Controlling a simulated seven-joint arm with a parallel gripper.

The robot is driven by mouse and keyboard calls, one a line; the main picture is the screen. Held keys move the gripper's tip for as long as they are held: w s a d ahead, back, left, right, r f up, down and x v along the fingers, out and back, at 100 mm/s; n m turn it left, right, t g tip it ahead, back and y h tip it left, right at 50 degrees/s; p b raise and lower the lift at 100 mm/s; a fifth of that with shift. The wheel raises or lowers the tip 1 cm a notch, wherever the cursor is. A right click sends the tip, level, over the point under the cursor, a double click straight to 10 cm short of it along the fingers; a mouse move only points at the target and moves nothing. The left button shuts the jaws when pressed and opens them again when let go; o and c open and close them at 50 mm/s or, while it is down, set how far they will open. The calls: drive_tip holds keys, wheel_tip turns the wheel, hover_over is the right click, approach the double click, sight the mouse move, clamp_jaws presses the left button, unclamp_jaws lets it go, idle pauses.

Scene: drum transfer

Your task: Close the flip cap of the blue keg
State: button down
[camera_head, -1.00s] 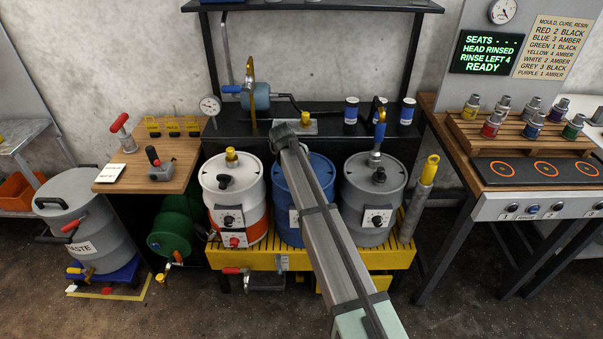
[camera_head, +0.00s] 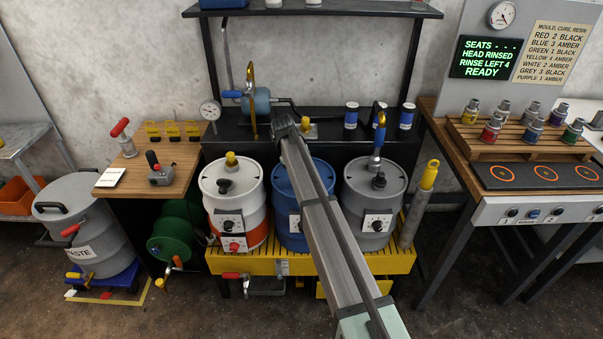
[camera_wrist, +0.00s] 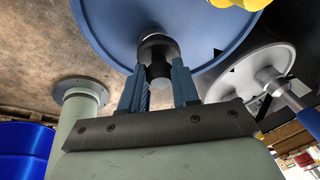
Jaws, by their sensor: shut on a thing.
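The blue keg (camera_head: 284,222) stands between a white-and-orange keg and a grey keg; my arm covers much of it in the head view. In the wrist view its round blue lid (camera_wrist: 205,28) fills the top. A short black fitting (camera_wrist: 157,62) with a pale ring stands on the lid. It seems to be the flip cap, but its hinge and whether it is fully down cannot be made out. My gripper (camera_wrist: 158,78) has its two blue fingers on either side of this fitting, shut on it. In the head view the fingers are hidden behind my arm.
The grey keg (camera_head: 373,190) with a blue-handled tap (camera_head: 378,140) stands close on the right. The white-and-orange keg (camera_head: 232,190) is close on the left. All stand on a yellow pallet (camera_head: 390,260). A black shelf (camera_head: 330,140) is behind.

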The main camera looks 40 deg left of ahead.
drive_tip(key=c, duration=0.8)
unclamp_jaws()
drive_tip(key=v, duration=1.3)
drive_tip(key=shift+s+a+r, duration=0.1)
drive_tip(key=shift+s+r, duration=0.05)
drive_tip(key=shift+r, duration=0.2)
